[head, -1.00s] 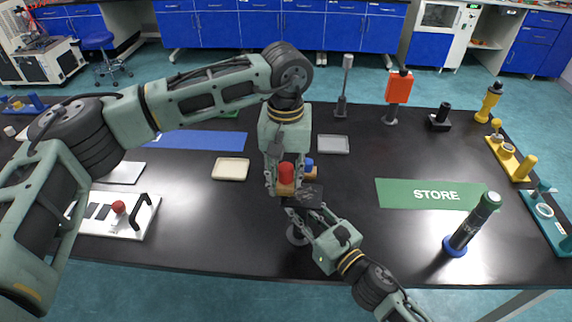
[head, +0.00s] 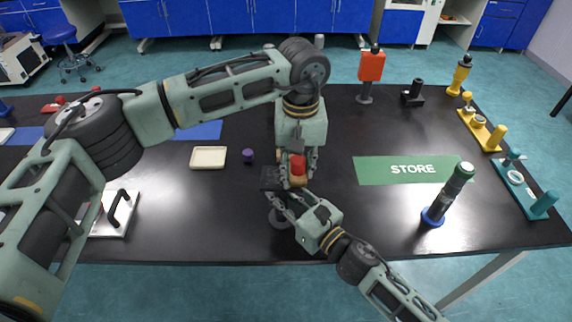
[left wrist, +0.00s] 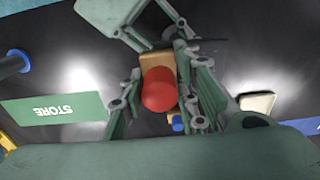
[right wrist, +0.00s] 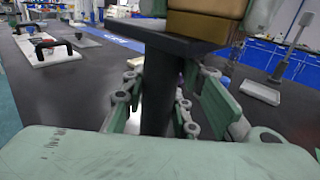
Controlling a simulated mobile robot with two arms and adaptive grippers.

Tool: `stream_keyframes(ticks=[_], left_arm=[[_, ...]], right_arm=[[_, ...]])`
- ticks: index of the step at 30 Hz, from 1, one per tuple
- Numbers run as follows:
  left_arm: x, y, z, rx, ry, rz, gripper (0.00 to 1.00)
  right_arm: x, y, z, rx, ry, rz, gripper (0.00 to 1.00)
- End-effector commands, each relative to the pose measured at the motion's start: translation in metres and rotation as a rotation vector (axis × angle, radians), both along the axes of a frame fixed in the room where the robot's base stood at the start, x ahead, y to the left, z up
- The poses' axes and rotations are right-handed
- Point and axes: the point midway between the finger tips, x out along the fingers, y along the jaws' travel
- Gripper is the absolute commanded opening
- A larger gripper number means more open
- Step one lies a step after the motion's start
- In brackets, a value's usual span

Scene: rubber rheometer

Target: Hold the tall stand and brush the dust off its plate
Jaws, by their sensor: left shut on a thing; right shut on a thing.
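My left gripper (head: 297,172) is shut on a brush with a red handle (head: 298,163) and a tan wooden block; the handle also shows in the left wrist view (left wrist: 158,90). My right gripper (head: 281,199) is shut on the dark column (right wrist: 158,92) of the tall stand. The stand is upright, its round foot (head: 280,219) near the table's front edge. Its dark plate (head: 271,178) is at the column's top. In the right wrist view the brush block (right wrist: 205,27) is right over the plate, seemingly touching it. I cannot make out any dust.
A green STORE mat (head: 405,169) lies at the right; a dark cylinder with a blue foot (head: 433,217) stands by it. A red-headed stand (head: 371,66) is behind. A cream tray (head: 208,157) and small purple object (head: 248,156) are left of the grippers. Yellow and teal racks line the right edge.

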Motion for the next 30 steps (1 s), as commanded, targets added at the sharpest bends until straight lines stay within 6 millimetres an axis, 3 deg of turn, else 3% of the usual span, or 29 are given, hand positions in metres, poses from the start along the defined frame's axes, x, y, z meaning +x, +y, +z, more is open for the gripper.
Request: stream_keyframes(ticks=[23,26,28,30], left_arm=[[0.006,0.074,-0.001,0.001,0.001,0.002,0.04],[0.006,0.075,0.004,0.001,0.0,0.0,0.04],[0.006,0.074,0.024,-0.002,-0.004,-0.001,0.04],[0.006,0.075,0.027,0.001,-0.001,0.0,0.04]], right_arm=[[0.0,0.0,0.0,0.001,-0.001,0.0,0.0],[0.0,0.0,0.0,0.001,-0.001,0.0,0.0],[0.0,0.0,0.0,0.001,-0.001,0.0,0.0],[0.0,0.0,0.0,0.0,0.0,0.0,0.0]])
